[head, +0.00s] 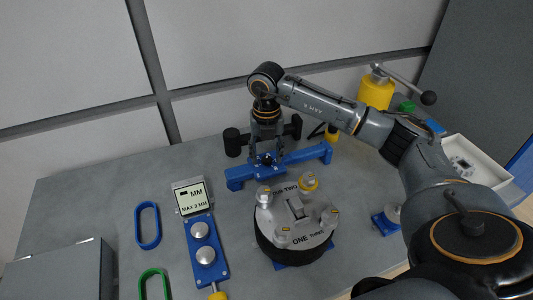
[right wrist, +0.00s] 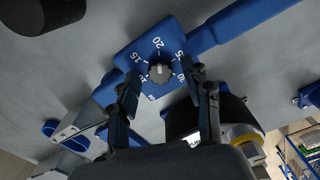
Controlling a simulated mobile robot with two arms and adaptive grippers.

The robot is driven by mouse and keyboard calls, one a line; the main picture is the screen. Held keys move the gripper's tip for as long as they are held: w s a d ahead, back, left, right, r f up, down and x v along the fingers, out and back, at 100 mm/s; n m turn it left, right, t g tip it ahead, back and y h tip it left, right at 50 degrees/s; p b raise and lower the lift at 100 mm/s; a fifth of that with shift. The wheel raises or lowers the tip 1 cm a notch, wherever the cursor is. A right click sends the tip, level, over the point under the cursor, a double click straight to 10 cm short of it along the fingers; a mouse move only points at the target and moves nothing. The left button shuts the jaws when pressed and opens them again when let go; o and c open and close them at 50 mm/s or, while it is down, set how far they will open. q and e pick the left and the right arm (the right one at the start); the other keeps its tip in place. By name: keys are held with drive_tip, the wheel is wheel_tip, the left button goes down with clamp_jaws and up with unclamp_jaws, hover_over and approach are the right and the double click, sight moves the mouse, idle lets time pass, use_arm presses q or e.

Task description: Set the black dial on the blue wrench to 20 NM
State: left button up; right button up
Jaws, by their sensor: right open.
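The blue wrench (head: 308,155) lies on the grey table near its back, with a wide blue head towards its left part. In the right wrist view the wrench's square head (right wrist: 125,57) carries white numbers, with 20 at the top. The dial (right wrist: 159,72), a dark knob with a grey face, sits in the middle of them; its exact setting is too small to read. My right gripper (head: 266,148) points down over the wrench. In the right wrist view its fingers (right wrist: 165,78) are open, one on each side of the dial, apparently not gripping it. My left gripper is out of view.
A round grey device (head: 292,238) with lettering stands in front of the wrench. A display (head: 191,198), blue panel (head: 222,262) and blue ring (head: 148,226) lie left. A yellow crank unit (head: 376,92) stands back right.

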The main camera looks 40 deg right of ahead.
sight(266, 159)
wheel_tip(266, 159, up, 12)
idle(0.6)
